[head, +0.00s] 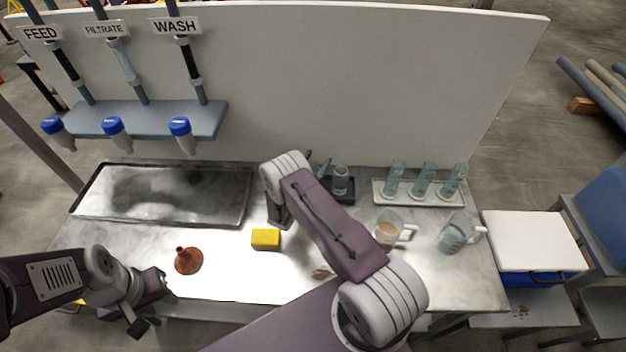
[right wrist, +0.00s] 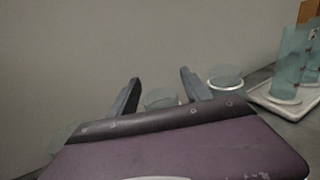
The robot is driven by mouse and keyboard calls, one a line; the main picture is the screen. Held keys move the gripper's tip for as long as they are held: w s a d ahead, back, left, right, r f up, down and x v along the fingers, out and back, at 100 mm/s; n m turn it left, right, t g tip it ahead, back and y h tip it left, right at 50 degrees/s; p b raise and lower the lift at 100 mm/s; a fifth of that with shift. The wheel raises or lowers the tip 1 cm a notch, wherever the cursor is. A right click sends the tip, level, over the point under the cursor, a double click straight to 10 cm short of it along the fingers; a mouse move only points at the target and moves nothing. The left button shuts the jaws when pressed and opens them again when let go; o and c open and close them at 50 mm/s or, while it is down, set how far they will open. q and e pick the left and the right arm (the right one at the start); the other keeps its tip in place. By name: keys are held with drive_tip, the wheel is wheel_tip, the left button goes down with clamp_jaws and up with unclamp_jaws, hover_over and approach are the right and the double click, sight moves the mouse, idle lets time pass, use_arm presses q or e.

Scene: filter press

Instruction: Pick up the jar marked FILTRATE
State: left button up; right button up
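No FILTRATE mark is readable on any jar; the one legible FILTRATE sign (head: 105,30) is on the middle pipe at the back panel. A small clear glass jar (head: 341,179) stands in a dark tray near the panel, beside my right wrist. In the right wrist view my right gripper (right wrist: 158,88) is open, fingers apart. A glass rim (right wrist: 162,98) shows between them, partly hidden by the gripper body; I cannot tell whether they touch. Another glass (right wrist: 226,80) is to its right. My left gripper (head: 150,304) is open and empty at the bench's front left.
A white tray (head: 433,198) with glass cylinders stands right. A yellow block (head: 266,239), a red funnel (head: 188,260) and a metal basin (head: 165,194) are left.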

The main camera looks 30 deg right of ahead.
clamp_jaws()
